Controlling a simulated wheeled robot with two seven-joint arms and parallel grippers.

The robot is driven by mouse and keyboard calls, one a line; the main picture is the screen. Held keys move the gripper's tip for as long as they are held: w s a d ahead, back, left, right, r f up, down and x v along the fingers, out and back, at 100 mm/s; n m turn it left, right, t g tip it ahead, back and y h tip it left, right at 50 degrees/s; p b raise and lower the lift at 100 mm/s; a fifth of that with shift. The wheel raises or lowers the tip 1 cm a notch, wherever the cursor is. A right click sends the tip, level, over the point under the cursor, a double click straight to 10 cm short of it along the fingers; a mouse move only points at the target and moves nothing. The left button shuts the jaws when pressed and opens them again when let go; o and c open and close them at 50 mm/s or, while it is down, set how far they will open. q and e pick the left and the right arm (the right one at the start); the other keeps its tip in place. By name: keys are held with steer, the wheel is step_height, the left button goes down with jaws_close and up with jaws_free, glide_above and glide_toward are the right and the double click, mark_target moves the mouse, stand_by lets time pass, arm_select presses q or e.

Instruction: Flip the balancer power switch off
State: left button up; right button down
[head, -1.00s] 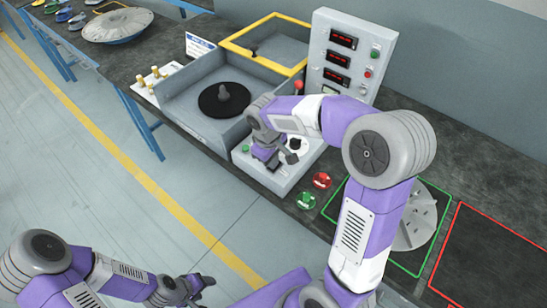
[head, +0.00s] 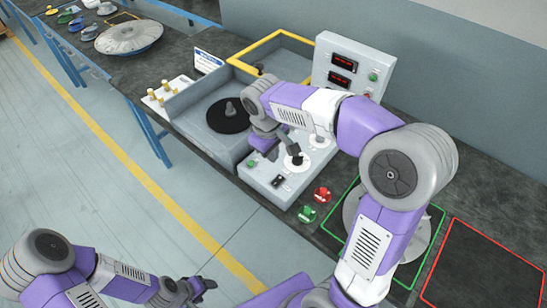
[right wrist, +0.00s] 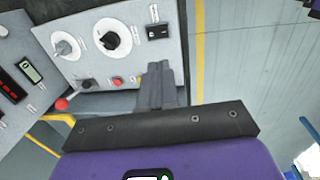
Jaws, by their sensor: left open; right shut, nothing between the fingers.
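The balancer's control box has a sloped grey panel (head: 268,176). A small black rocker switch (head: 278,181) sits near its front edge, beside a black knob on a white dial (head: 295,161). In the right wrist view the rocker (right wrist: 158,31) is right of the large dial (right wrist: 110,38). I cannot tell its position. My right gripper (head: 266,150) is shut and empty over the panel's left part. Its closed fingers (right wrist: 158,70) point toward the rocker, with a gap in the picture. My left gripper (head: 203,284) is open and empty, low at the left, away from the bench.
A green button (head: 251,163) is left of the rocker; a red button (right wrist: 118,82) is near my right fingers. The upright display box (head: 350,62) stands behind. The black spindle disc (head: 227,116) lies left. Red and green parts (head: 314,205) are on the bench in front.

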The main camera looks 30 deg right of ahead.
mark_target(280, 177)
steer(key=shift+r, duration=0.45)
steer(key=shift+w+d+r, duration=0.15)
steer(key=shift+w+d, duration=0.05)
steer(key=shift+d, duration=0.5)
steer(key=f+b, duration=0.1)
steer(key=f, duration=0.3)
steer(key=d+f+b, duration=0.1)
steer(key=f+b, duration=0.1)
steer(key=f, duration=0.2)
steer(key=f+b, duration=0.1)
steer(key=f, duration=0.4)
steer(key=shift+w+d+f+b, duration=0.1)
steer(key=shift+w+d+b, duration=0.15)
steer(key=shift+b, duration=0.15)
steer(key=shift+f, duration=0.4)
